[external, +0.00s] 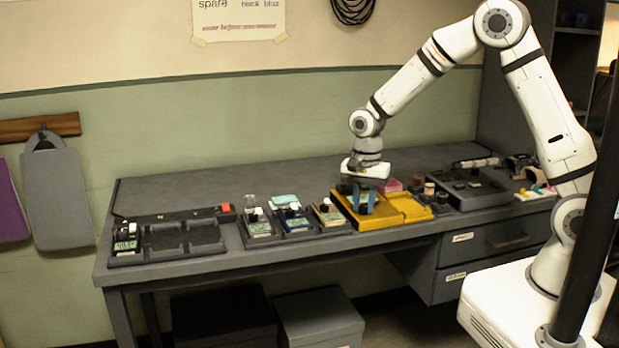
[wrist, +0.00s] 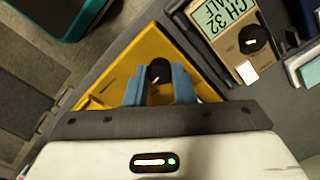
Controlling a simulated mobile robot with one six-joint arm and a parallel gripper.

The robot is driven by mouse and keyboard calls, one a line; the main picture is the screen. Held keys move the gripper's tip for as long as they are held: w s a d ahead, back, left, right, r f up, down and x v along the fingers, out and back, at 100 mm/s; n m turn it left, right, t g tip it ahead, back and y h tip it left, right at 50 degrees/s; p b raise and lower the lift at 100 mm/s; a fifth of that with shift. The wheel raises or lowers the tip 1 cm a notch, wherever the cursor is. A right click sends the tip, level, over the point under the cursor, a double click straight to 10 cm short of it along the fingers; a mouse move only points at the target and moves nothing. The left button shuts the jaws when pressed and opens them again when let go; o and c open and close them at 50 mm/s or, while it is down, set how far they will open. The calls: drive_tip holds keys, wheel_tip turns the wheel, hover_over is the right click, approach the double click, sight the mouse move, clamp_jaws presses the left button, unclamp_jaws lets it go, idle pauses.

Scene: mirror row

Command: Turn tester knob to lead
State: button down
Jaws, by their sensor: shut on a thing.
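The yellow tester (external: 408,207) sits near the front edge of the grey bench, and its yellow body also fills the middle of the wrist view (wrist: 122,82). A round black knob (wrist: 159,71) with a small pale mark stands on it. My gripper (external: 363,200) reaches down over the left part of the tester. In the wrist view my gripper's blue fingers (wrist: 159,88) are on both sides of the knob, shut on it. The lead marking and the knob's setting cannot be read.
A tan-faced unit (wrist: 232,38) reading "CH 32" with a black knob stands beside the tester. Several small units (external: 292,218) line the bench to its left. A dark tray (external: 470,188) is at right. Bare bench (external: 250,175) lies behind.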

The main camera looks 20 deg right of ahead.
sight(364, 207)
drive_tip(key=c, duration=1.2)
unclamp_jaws()
wheel_tip(364, 207, up, 8)
drive_tip(key=shift+f, duration=0.1)
